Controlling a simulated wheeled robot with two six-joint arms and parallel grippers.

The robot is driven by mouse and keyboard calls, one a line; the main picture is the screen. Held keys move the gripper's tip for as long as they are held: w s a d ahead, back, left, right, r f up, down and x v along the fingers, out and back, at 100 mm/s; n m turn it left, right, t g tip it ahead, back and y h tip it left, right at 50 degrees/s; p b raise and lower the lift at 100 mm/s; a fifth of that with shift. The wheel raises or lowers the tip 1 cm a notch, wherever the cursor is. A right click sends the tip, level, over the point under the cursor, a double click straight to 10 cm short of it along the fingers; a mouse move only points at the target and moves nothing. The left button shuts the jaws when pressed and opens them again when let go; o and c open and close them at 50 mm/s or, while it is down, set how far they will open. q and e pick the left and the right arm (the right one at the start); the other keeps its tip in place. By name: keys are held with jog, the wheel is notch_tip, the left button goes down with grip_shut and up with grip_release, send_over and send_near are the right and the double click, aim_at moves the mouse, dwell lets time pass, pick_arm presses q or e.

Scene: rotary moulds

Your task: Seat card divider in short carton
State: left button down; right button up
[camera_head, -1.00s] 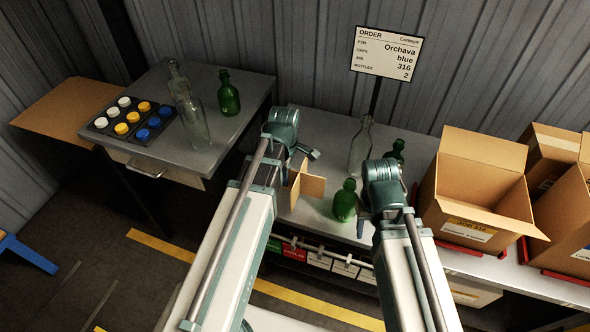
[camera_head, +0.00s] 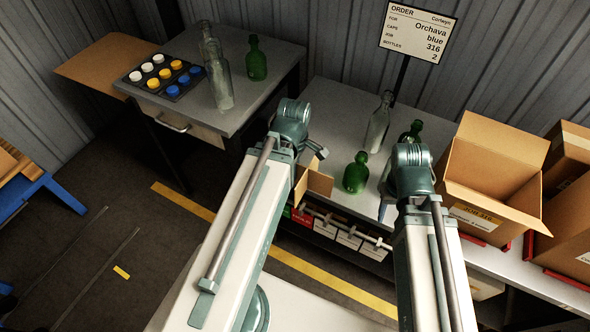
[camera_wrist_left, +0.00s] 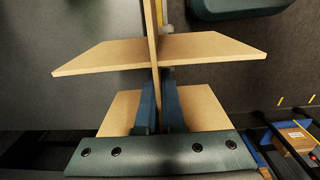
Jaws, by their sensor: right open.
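The tan card divider (camera_head: 318,183) is a cross of slotted panels near the table's front edge. It fills much of the left wrist view (camera_wrist_left: 205,48). My left gripper (camera_wrist_left: 160,84) has a finger on each side of one panel and is shut on it. In the head view my left wrist partly hides the divider. My right gripper (camera_head: 386,200) is open, mostly hidden behind its own wrist, right of the near green bottle. An open carton (camera_head: 488,180) with a yellow "JOB 316" label stands right of my right arm, its flaps spread.
More cartons (camera_head: 570,230) stand at the far right. Green bottles (camera_head: 356,174) and a clear bottle (camera_head: 378,125) stand on the table between my arms. A left side table (camera_head: 262,85) holds bottles and a cap tray (camera_head: 165,76). The order sign (camera_head: 416,30) stands behind.

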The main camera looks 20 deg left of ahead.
pick_arm(q)
jog(key=shift+r, duration=0.1)
notch_tip(320, 180, up, 19)
jog(key=p, duration=1.9)
jog(key=shift+r+p, duration=0.2)
jog(key=shift+p, duration=0.1)
jog(key=shift+d+f, duration=0.1)
jog(key=shift+f, duration=0.05)
